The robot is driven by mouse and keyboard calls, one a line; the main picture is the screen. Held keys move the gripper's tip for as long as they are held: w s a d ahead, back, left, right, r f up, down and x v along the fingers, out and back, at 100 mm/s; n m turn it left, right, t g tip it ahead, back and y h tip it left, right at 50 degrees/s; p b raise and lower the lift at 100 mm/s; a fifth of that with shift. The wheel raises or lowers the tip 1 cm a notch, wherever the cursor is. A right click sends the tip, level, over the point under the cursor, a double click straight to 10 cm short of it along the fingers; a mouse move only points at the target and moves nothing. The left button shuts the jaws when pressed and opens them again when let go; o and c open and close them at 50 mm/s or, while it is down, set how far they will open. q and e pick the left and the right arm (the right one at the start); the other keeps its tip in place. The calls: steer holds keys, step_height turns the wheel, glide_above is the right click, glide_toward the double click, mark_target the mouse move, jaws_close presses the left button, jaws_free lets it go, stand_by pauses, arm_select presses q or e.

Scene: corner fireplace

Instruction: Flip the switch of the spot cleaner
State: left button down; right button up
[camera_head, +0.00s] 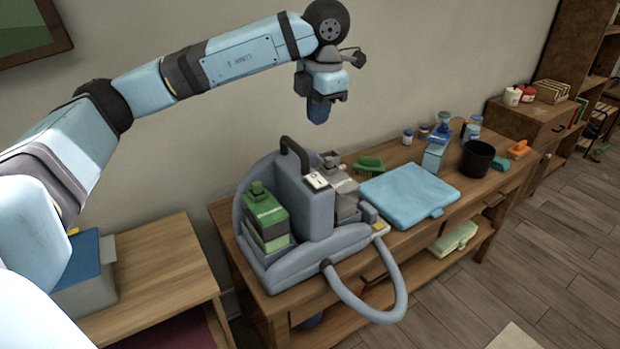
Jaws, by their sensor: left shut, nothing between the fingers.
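The spot cleaner (307,253) stands upright on a wooden table. It is grey, with a black top handle, a green tank on its left and a clear greyish tank on its right. A small white switch panel (317,181) sits on its body just below the handle. A grey hose loops from its front over the table edge. My left arm reaches in from the left, and my left gripper (318,110) points down, shut and empty, above the cleaner and touching nothing. My right gripper is not in view.
Right of the cleaner lie a blue case (408,197) and a green brush (369,165). Farther right are bottles and a black pot (477,158). A lower wooden table (160,270) with a grey box stands at left. The wall is close behind.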

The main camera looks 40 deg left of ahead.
mark_target(312, 176)
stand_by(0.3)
arm_select(q)
steer(key=f, duration=0.4)
steer(key=a+f, duration=0.1)
steer(key=f, duration=0.8)
steer(key=shift+w+a, duration=0.25)
steer(key=shift+f+p, duration=0.3)
steer(key=shift+f, duration=0.15)
